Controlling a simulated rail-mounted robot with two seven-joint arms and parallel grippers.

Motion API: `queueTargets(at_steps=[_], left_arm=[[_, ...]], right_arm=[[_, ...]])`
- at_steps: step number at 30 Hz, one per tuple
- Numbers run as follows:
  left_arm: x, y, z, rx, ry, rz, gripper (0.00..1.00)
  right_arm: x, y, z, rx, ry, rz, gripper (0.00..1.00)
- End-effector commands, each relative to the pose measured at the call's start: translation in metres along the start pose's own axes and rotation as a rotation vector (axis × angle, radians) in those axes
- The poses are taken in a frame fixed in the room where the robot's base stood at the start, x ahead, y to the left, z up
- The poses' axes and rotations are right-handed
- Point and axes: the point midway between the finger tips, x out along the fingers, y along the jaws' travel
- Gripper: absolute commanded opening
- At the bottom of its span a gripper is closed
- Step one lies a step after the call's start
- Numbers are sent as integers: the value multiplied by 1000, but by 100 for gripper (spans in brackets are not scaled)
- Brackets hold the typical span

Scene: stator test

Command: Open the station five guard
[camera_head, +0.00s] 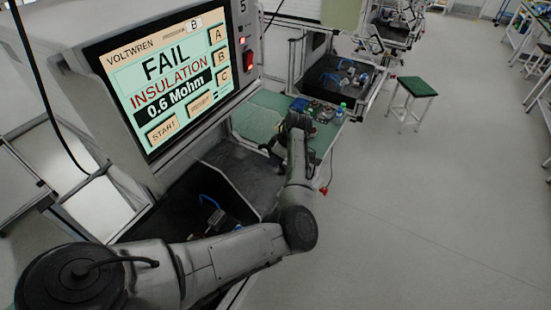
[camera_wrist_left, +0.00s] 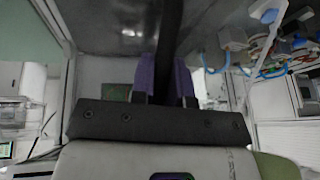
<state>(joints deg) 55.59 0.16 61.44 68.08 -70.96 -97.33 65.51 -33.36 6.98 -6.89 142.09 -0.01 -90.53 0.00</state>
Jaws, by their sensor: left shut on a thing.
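The station five tester screen (camera_head: 170,75) reads FAIL, INSULATION, 0.6 Mohm, with a 5 on its casing. Below it is a dark test bay (camera_head: 170,215) with a blue tube and fittings inside. A grey see-through panel, which looks like the guard (camera_head: 235,165), is at the bay's right side; how far it stands open is hard to tell. My left gripper (camera_head: 272,150) is by the panel's far right edge, partly hidden by my arm. In the left wrist view its purple fingers (camera_wrist_left: 165,80) are shut on a dark bar (camera_wrist_left: 170,35), apparently the guard's handle. My right gripper is out of view.
A green mat (camera_head: 258,112) on a bench lies just beyond the bay, with small parts and bottles (camera_head: 335,110) at its right end. Another station (camera_head: 335,75) stands further back. A green stool (camera_head: 415,87) stands on the open floor at the right.

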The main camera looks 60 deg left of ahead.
Motion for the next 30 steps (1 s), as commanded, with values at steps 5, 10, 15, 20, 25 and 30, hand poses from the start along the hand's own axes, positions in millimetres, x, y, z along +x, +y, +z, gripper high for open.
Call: queueTargets(at_steps=[5,10,15,20,25,30], left_arm=[[-2,0,0,-1,-2,2,0],[-2,0,0,-1,-2,2,26],[-1,0,0,0,-1,1,26],[-6,0,0,0,-1,2,26],[-31,1,0,0,0,4,26],[-66,1,0,0,-2,5,26]], right_arm=[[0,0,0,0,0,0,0],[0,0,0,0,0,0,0],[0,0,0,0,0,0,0],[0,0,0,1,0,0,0],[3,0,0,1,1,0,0],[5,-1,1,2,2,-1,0]])
